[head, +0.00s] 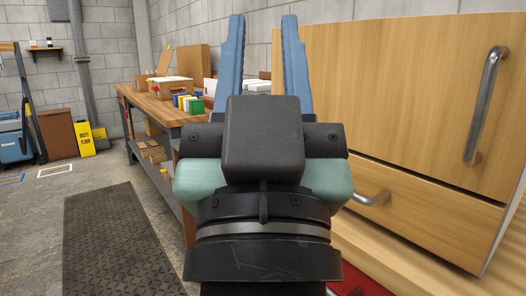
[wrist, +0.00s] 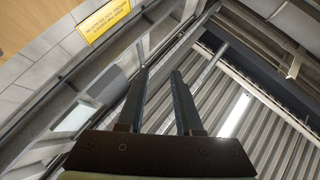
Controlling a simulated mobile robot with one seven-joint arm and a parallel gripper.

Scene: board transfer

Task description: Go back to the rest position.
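My gripper (head: 262,50) is in the middle of the head view, with its two blue fingers pointing up. The fingers stand apart with nothing between them, so it is open and empty. In the wrist view the two dark fingers (wrist: 160,80) also stand apart, against the ceiling and upper wall. The gripper's dark body hides the part of the room straight behind it.
A wooden cabinet (head: 400,80) with metal handles stands close on the right. A workbench (head: 150,105) with boxes and small coloured blocks (head: 188,102) is at the left behind. A black floor mat (head: 110,240) and a yellow sign (head: 84,138) are on the left, where floor is open.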

